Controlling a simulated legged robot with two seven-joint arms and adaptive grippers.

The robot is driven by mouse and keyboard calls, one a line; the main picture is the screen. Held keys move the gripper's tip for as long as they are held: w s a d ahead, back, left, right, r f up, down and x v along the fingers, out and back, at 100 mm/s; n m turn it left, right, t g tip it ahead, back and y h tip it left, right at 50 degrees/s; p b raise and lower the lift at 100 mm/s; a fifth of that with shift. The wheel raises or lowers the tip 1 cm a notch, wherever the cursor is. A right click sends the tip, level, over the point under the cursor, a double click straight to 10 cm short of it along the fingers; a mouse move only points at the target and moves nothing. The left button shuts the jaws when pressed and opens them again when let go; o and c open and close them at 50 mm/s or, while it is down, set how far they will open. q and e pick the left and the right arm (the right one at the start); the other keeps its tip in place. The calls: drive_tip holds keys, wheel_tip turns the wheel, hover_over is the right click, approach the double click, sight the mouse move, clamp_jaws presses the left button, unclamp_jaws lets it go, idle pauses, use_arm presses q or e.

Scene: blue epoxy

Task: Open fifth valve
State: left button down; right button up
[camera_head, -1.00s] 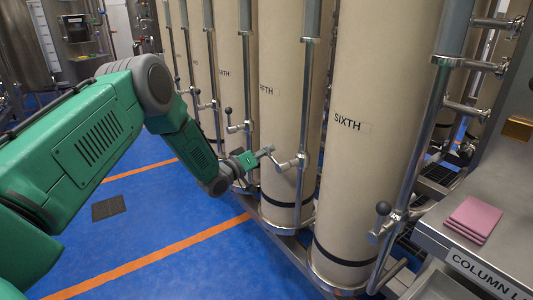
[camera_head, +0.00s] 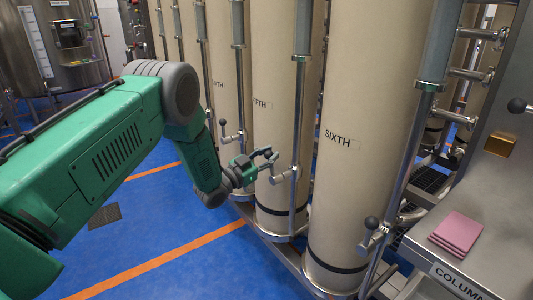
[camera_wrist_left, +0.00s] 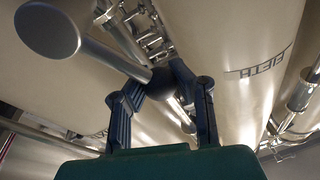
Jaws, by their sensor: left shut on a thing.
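The fifth column (camera_head: 270,130) is a tall cream cylinder marked "FIFTH"; its label also shows upside down in the left wrist view (camera_wrist_left: 262,68). The fifth valve (camera_head: 291,173) sits on a steel pipe at this column's lower front. My left gripper (camera_head: 270,158) is at this valve, on its left side. In the left wrist view my left gripper's blue-grey fingers (camera_wrist_left: 162,98) are shut on the dark valve handle knob (camera_wrist_left: 160,84), with a metal rod running from it. The fingers hide part of the knob. My right gripper is not in view.
The sixth column (camera_head: 350,180) stands to the right, with a black-knobbed valve (camera_head: 371,223) low on its right. Further columns stand behind to the left. The blue floor (camera_head: 160,225) at left is open.

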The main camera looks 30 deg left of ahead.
sight(274, 176)
use_arm(q)
drive_tip(key=shift+s+d+f+m+g+h+p, duration=0.2)
drive_tip(key=shift+d+m, duration=0.25)
drive_tip(key=shift+m, duration=0.35)
drive_tip(key=shift+s+d+r+m+h+p, duration=0.1)
drive_tip(key=shift+s+d+m+h, duration=0.15)
drive_tip(key=shift+d+m, duration=0.4)
drive_tip(key=shift+s+d+f+m+g+h+p, duration=0.15)
drive_tip(key=shift+s+d+m, duration=0.15)
drive_tip(key=shift+m, duration=0.65)
drive_tip(key=c, duration=1.3)
unclamp_jaws()
drive_tip(key=shift+o, duration=0.2)
drive_tip(key=shift+a+r, duration=0.1)
drive_tip(key=shift+a, duration=0.05)
drive_tip(key=shift+w+r, duration=0.1)
drive_tip(key=v, duration=1.2)
drive_tip(key=shift+f, duration=0.3)
